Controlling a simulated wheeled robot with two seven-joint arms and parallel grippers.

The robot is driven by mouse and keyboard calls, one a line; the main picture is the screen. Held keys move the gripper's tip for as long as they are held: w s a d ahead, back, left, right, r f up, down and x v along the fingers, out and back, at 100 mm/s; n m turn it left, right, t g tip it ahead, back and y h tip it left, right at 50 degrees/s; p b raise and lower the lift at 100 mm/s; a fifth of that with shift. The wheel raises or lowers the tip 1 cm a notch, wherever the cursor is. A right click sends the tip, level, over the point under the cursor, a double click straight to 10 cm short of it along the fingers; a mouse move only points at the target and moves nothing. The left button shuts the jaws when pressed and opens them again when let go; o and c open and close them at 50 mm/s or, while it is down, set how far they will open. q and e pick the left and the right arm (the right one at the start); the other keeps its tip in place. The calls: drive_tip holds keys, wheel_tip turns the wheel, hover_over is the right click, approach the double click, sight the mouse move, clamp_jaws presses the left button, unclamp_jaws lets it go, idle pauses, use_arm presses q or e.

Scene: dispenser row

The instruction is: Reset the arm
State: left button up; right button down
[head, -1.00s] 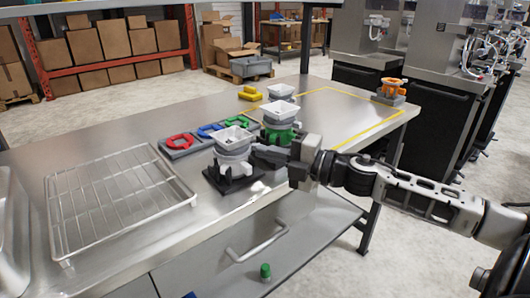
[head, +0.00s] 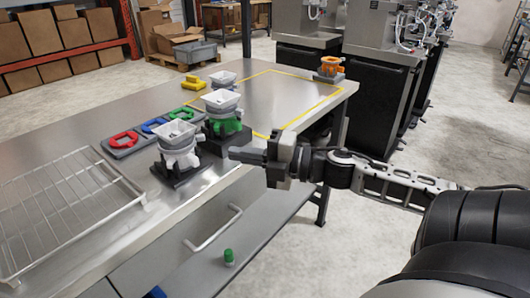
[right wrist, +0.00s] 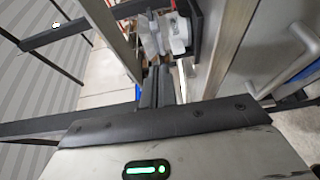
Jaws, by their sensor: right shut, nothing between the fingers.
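My right gripper (head: 236,153) is shut and empty, held out over the front edge of the table, right of the dispensers and apart from them. In the right wrist view its fingers (right wrist: 160,86) are together. The nearest dispenser (head: 176,160) is light grey on a black base, with a white square hopper on top. Behind it stands a dispenser with a green part (head: 226,127) and a white hopper. A third white hopper (head: 222,79) is farther back. In the right wrist view a white and grey dispenser (right wrist: 176,35) is just beyond the fingers. My left gripper is not in view.
A wire rack (head: 62,205) lies on the table's left. Red, blue and green rings (head: 124,139) sit on a grey strip. An orange piece (head: 328,70) stands at the far right corner. A drawer handle (head: 213,228) and a green-capped item (head: 229,257) are below the table edge.

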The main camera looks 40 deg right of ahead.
drive_tip(key=v, duration=0.3)
drive_tip(key=d+v, duration=0.1)
drive_tip(key=shift+w, duration=0.1)
wheel_tip(320, 180, down, 12)
drive_tip(key=s+a+m+h, duration=0.25)
drive_tip(key=m+h, duration=0.35)
drive_tip(key=m, duration=0.5)
drive_tip(key=s+a+f+m+g, duration=0.2)
drive_tip(key=a+f+m, duration=0.3)
drive_tip(key=a, duration=0.5)
drive_tip(key=s+a+f+m+g, duration=0.3)
drive_tip(key=s+a+f+m, duration=0.2)
drive_tip(key=a, duration=0.5)
drive_tip(key=shift+s+f+m, duration=0.2)
drive_tip(key=shift+f+m, duration=0.2)
drive_tip(key=shift+f, duration=0.6)
